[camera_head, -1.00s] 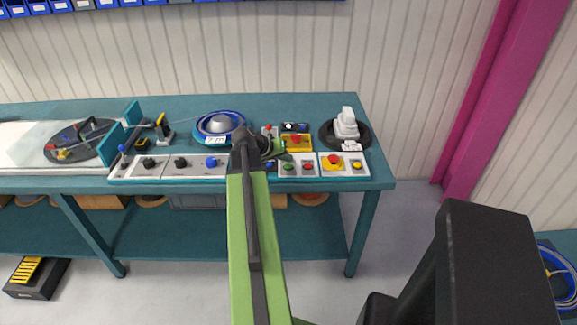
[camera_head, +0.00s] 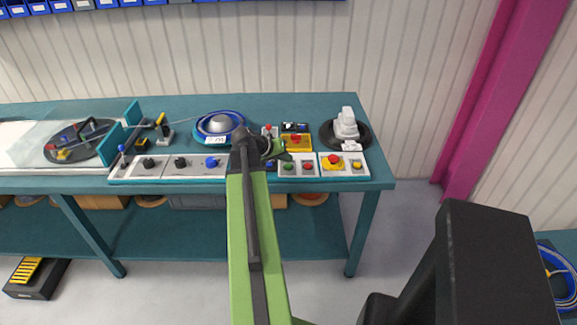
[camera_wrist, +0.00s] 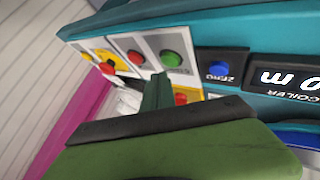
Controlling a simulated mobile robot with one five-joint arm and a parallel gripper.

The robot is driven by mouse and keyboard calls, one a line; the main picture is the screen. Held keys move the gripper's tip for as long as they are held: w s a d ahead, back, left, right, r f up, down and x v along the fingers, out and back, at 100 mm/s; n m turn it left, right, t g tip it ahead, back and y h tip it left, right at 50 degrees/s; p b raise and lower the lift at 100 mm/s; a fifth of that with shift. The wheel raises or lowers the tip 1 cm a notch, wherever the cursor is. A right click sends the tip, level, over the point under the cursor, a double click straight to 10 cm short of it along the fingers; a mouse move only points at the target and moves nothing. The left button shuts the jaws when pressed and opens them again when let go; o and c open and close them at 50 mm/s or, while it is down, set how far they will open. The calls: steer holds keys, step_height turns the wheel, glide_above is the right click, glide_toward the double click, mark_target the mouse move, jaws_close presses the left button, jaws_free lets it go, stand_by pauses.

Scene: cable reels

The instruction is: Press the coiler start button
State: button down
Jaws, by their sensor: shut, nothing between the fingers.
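The green button (camera_head: 289,167), which I take for the start button, sits on a pale panel along the bench's front edge. A red button (camera_head: 308,167) is to its right. In the wrist view the green button (camera_wrist: 171,58) shows just beyond my gripper (camera_wrist: 159,78), with the red button (camera_wrist: 135,58) to its left. My gripper (camera_head: 284,156) is shut and empty, just behind the green button in the head view. I cannot tell whether its tip touches the panel. A coiler display (camera_wrist: 285,77) is at the right of the wrist view.
A blue zero button (camera_wrist: 218,69) is beside the green one. A yellow box with a red button (camera_head: 298,143) stands behind the panel. A red-on-yellow stop button (camera_head: 333,160) is to the right. A blue reel (camera_head: 219,124) is left of my arm.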

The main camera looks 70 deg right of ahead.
steer(key=shift+f+b, duration=0.45)
